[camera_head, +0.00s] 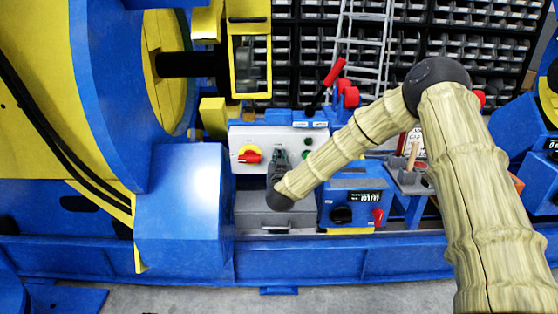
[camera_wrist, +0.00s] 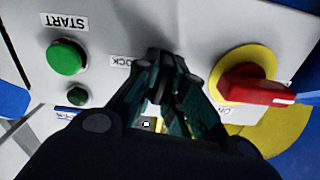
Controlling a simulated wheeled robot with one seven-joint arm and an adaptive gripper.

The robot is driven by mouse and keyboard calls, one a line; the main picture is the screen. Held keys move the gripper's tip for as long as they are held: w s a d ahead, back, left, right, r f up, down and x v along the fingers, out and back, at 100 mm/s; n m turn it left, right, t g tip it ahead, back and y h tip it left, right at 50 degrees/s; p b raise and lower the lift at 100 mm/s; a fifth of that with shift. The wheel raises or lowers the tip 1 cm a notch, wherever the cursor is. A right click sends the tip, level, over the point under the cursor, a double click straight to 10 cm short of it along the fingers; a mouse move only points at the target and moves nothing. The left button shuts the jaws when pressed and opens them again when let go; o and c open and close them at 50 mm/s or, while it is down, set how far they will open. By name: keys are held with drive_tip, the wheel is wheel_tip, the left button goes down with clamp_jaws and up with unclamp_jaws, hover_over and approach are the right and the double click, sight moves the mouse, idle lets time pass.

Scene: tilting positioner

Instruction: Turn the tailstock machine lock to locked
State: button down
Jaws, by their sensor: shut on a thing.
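The control panel (camera_head: 275,137) is a pale box on the blue machine. My gripper (camera_head: 281,158) reaches it from the front. In the wrist view my gripper (camera_wrist: 164,62) has its fingertips together at the panel face, beside a label (camera_wrist: 121,61) partly covered and ending in "OCK". The fingers are shut on the machine lock there. The lock itself is hidden by the fingers, so its turn position cannot be told.
A red rotary switch (camera_wrist: 255,88) on a yellow plate sits close to the fingers, also seen in the head view (camera_head: 250,154). A green START button (camera_wrist: 67,57) and a small dark green button (camera_wrist: 77,95) sit on the other side. A red-handled lever (camera_head: 334,72) stands behind the panel.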

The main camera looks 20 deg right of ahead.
drive_tip(key=m+b, duration=0.1)
drive_tip(key=m, duration=0.3)
drive_tip(key=shift+f+b, duration=0.15)
drive_tip(key=shift+b, duration=0.15)
drive_tip(key=m+b, duration=0.2)
drive_tip(key=m, duration=0.3)
drive_tip(key=shift+d+f, duration=0.1)
drive_tip(key=shift+d, duration=0.05)
drive_tip(key=m+b, duration=0.3)
drive_tip(key=m, duration=0.2)
drive_tip(key=shift+s+f, duration=0.1)
drive_tip(key=shift+m+b, duration=0.6)
drive_tip(key=shift+m, duration=0.5)
drive_tip(key=c, duration=1.5)
unclamp_jaws()
drive_tip(key=v, duration=1.2)
